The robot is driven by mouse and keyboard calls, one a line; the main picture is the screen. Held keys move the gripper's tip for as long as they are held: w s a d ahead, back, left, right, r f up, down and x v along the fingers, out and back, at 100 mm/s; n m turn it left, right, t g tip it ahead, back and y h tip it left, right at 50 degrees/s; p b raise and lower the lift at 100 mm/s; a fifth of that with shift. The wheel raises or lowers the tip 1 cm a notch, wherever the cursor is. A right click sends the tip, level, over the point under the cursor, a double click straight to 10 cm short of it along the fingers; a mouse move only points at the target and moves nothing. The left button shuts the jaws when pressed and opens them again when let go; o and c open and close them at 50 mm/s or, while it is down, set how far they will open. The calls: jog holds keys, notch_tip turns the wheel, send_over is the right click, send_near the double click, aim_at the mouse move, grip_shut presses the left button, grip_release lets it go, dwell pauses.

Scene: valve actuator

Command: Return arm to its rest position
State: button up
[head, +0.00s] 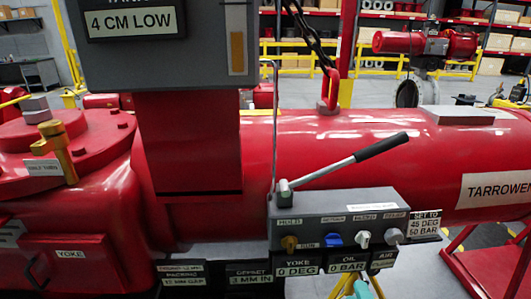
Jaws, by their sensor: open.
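I cannot make out my gripper or its fingertips anywhere in the head view. The red valve actuator (310,150) fills the middle of the view, with its long cylinder running to the right. A grey control block (330,222) is mounted along its front. A lever with a black grip (380,146) rises from the block, tilted up to the right. Small knobs sit on the block's face: one brass (290,243), one blue (334,239), one white (363,238) and one grey (393,236). Nothing is seen touching the lever or knobs.
A grey box (170,45) on a red column stands high at the left. A chain with a red hook (330,90) hangs at the cylinder's top. A brass fitting (56,150) stands on the left housing. A red stand (490,270) is at lower right. Shelves and yellow rails line the back.

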jog(key=s+d+f+m+g+h, duration=0.2)
jog(key=s+d+f+m+g, duration=0.6)
jog(key=s+d+f+m, duration=0.15)
jog(key=s+a+f+m+g+y, duration=0.1)
jog(key=s+f+m+g, duration=0.1)
jog(key=s, duration=0.6)
jog(key=s+a+f+m+g+y, duration=0.2)
jog(key=s+f+m+g, duration=0.1)
jog(key=s, duration=0.6)
jog(key=f+g, duration=0.1)
jog(key=g, duration=0.1)
jog(key=shift+f+g+y, duration=0.2)
jog(key=shift+g+y, duration=0.1)
jog(key=shift+g, duration=0.1)
